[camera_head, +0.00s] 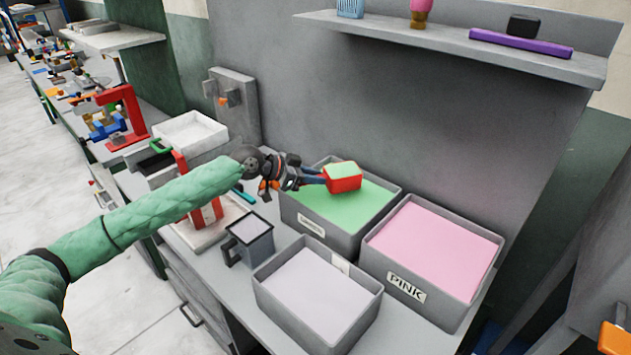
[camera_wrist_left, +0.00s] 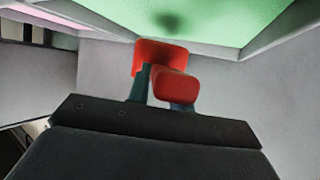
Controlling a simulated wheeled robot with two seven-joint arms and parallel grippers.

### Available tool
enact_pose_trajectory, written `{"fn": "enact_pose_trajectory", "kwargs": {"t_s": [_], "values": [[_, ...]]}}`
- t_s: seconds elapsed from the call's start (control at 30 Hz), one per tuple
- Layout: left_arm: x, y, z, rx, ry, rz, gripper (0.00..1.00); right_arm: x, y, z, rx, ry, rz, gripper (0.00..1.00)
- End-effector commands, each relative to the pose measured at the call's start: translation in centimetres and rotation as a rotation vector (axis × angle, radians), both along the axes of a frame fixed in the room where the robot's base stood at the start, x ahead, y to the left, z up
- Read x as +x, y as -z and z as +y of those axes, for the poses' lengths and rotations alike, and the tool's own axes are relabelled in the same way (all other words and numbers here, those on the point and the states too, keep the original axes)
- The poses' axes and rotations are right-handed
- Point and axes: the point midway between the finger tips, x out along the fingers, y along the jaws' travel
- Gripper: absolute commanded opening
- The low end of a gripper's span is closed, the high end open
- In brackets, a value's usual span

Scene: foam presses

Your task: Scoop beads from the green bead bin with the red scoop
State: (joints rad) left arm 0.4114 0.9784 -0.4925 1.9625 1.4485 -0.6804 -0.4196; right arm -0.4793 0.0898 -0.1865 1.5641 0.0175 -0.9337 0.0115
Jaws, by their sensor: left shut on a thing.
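The red scoop (camera_head: 344,184) is over the green bead bin, with green beads filling its top. My left gripper (camera_head: 318,178) is shut on the scoop at its near end and holds it above the beads. The green bead bin (camera_head: 336,237) is a grey box of light green beads with a white label on its front. In the left wrist view the red scoop (camera_wrist_left: 163,60) shows between the fingers, and the green bin's beads (camera_wrist_left: 215,18) lie beyond it. The scoop's handle is mostly hidden by the gripper. My right gripper is not in view.
The pink bin (camera_head: 425,308) stands to the right and a bin of pale beads (camera_head: 318,337) in front. A grey jug (camera_head: 249,240) stands left of them. A white tray (camera_head: 190,133) is behind my left arm. A shelf (camera_head: 455,45) hangs above.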

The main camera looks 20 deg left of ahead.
Motion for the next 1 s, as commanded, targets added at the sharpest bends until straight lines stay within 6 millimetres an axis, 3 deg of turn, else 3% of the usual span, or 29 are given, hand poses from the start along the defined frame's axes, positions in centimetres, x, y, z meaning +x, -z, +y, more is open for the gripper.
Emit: {"fn": "enact_pose_trajectory", "kwargs": {"t_s": [0.3,0.8,1.0], "values": [[-0.3,-1.7,0.3,-0.021,0.0,-0.018,0.0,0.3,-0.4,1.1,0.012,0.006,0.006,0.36],[-0.6,-3.2,0.6,-0.039,0.0,-0.033,0.0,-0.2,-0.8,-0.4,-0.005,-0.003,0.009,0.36],[-0.6,-3.2,0.6,-0.039,0.0,-0.033,0.0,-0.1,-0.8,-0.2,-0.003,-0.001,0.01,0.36]]}}
